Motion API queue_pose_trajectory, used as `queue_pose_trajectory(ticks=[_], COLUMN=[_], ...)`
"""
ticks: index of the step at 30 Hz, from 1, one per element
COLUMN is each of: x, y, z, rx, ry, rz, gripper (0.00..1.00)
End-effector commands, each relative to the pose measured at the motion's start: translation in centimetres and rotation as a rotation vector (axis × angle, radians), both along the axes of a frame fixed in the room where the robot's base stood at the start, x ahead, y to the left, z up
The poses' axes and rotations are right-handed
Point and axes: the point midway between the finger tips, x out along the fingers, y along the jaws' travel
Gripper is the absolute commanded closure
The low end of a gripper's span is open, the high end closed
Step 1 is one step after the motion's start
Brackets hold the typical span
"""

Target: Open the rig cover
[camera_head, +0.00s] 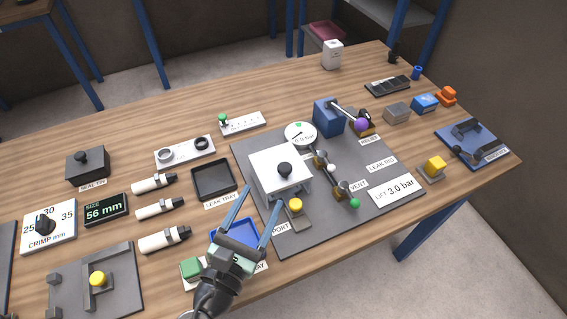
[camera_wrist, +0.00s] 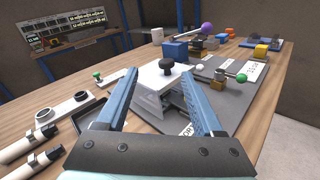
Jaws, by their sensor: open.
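The rig cover (camera_head: 268,179) is a white square plate with a round black knob (camera_head: 284,169) on top. It sits level over a block on the dark grey rig panel (camera_head: 357,217), and looks closed. In the wrist view the cover (camera_wrist: 147,76) and its black knob (camera_wrist: 166,67) show ahead, between and beyond the fingers. My gripper (camera_head: 259,208) is open and empty, its two blue fingers spread in front of the cover's near side. In the wrist view the fingers (camera_wrist: 165,93) frame the cover. I cannot tell whether either finger touches it.
A yellow button (camera_head: 295,205) sits close to the cover's near right corner. Valve levers with a white ball (camera_head: 331,167) and a green ball (camera_head: 355,203) stand to the right, and a gauge (camera_head: 300,132) behind. A black leak tray (camera_head: 213,180) lies left. A blue tray (camera_head: 234,230) lies beneath my gripper.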

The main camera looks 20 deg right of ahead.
Motion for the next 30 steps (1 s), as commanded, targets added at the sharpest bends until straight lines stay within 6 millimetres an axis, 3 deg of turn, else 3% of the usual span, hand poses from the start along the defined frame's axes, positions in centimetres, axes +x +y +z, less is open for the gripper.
queue_pose_trajectory(ticks=[3,8,21,30], x=[-1.6,-1.3,5.1,7.4], y=[0.3,-0.3,-6.2,-8.3], z=[-1.8,-2.1,-1.9,-2.0], rx=[-0.147,-0.198,-0.192,-0.191], ry=[0.113,0.145,0.138,0.139], rz=[-0.003,-0.005,-0.006,-0.004], gripper=[0.31,0.31,0.31,0.31])
